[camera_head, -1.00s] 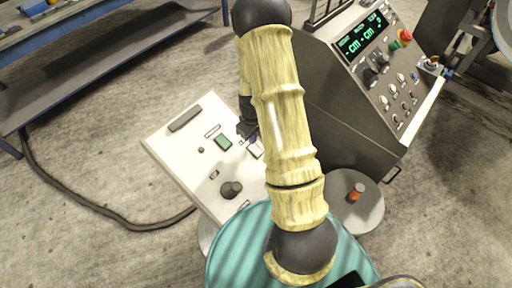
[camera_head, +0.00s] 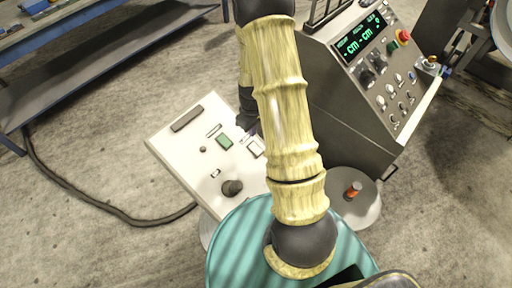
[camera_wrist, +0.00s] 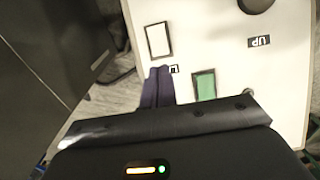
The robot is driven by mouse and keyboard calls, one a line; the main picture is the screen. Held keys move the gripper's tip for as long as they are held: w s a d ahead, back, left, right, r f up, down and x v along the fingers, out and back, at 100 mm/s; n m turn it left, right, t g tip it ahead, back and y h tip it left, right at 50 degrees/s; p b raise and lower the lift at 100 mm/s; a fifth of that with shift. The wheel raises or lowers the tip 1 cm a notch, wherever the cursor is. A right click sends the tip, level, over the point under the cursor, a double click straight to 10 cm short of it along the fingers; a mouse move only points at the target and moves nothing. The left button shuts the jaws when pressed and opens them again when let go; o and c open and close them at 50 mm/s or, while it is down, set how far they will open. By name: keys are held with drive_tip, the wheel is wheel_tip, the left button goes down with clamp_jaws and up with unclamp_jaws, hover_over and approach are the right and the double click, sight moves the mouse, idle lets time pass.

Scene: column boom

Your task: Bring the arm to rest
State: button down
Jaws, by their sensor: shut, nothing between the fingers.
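My arm rises over a white control panel (camera_head: 180,150), and my gripper (camera_head: 246,124) shows partly behind it, at the panel's upper right edge. In the wrist view my gripper's two dark fingers (camera_wrist: 160,72) lie together, shut and empty. Whether the tips touch the panel I cannot tell. The green button also shows in the head view (camera_head: 224,141), with a black knob (camera_head: 232,188) below it.
A grey console (camera_head: 345,100) with a green display and a red knob (camera_head: 403,36) stands close on the right. An orange-and-dark object (camera_head: 353,190) stands on a round grey top. A blue-framed bench (camera_head: 90,60) is at upper left. Open concrete floor lies left, with a cable (camera_head: 100,208).

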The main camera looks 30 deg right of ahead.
drive_tip(key=s+a+r+m+t, duration=0.1)
drive_tip(key=s+a+r, duration=0.2)
drive_tip(key=r, duration=0.3)
drive_tip(key=s+a+r+m+b, duration=0.1)
drive_tip(key=s+a+r+m, duration=0.1)
drive_tip(key=s+r, duration=0.3)
drive_tip(key=s+a+r+m+t, duration=0.1)
drive_tip(key=s+a+r, duration=0.3)
drive_tip(key=r, duration=0.3)
drive_tip(key=shift+s+a+r+t+b, duration=0.15)
drive_tip(key=shift+s+a+t+b, duration=0.1)
drive_tip(key=shift+t+b, duration=0.1)
drive_tip(key=shift+w, duration=0.1)
